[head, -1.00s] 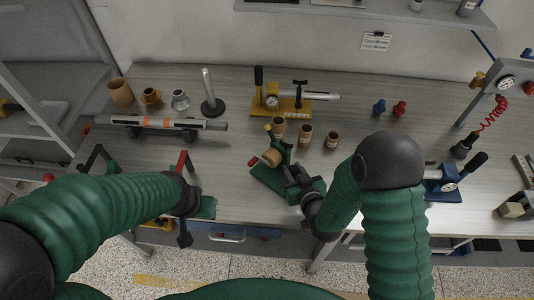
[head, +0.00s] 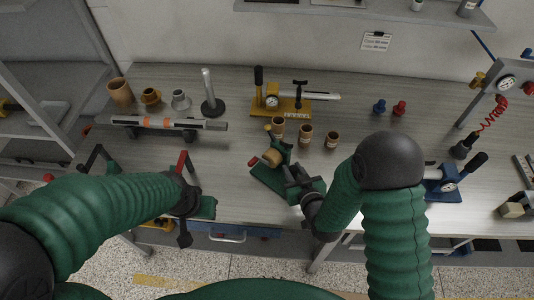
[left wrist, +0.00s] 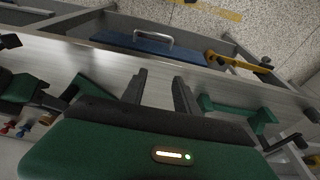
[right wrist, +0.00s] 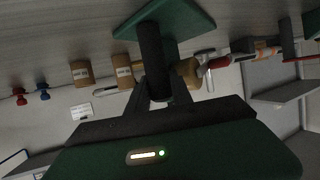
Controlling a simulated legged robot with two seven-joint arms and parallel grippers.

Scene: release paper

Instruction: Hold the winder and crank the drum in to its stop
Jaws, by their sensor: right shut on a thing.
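The winder's green base (head: 268,178) stands on the bench in front of the middle. Its tan drum (head: 272,157) and a red-tipped part (head: 254,162) show at its far end. My right gripper (head: 296,180) is shut on a dark upright part of the winder, which shows as a black post (right wrist: 152,55) in the right wrist view. The drum (right wrist: 187,70) shows just beyond it there. My left gripper (head: 188,225) is near the bench's front edge, left of the winder and apart from it. Its fingers (left wrist: 160,85) are open and empty in the left wrist view.
Several brown cups (head: 305,135) stand just behind the winder. A yellow-based device (head: 290,103) is farther back. A grey tube with orange bands (head: 160,122) lies at left.

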